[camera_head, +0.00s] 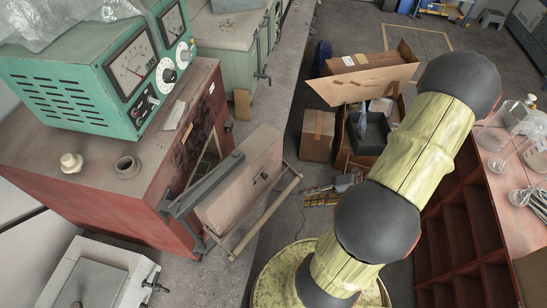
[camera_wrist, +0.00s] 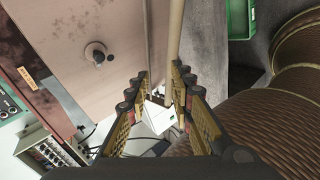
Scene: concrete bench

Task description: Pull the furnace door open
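The furnace (camera_head: 110,170) is a red box at the left in the head view. Its thick brownish door (camera_head: 240,180) stands ajar, with a gap between it and the furnace front. A tan bar handle (camera_head: 268,215) runs along the door's outer face. My gripper (camera_head: 308,196) is just right of the handle, partly hidden by my arm. In the wrist view my gripper (camera_wrist: 160,78) has its fingers apart. The handle (camera_wrist: 175,35) shows between the fingers, nearer the right one; I cannot tell whether they touch. The door face (camera_wrist: 85,50) fills the upper left.
A green meter box (camera_head: 100,75) stands on the furnace. A grey box (camera_head: 95,275) is in front of it. Cardboard boxes (camera_head: 318,135) lie on the floor beyond my gripper. A red shelf unit (camera_head: 460,240) stands at the right. Floor right of the door is partly clear.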

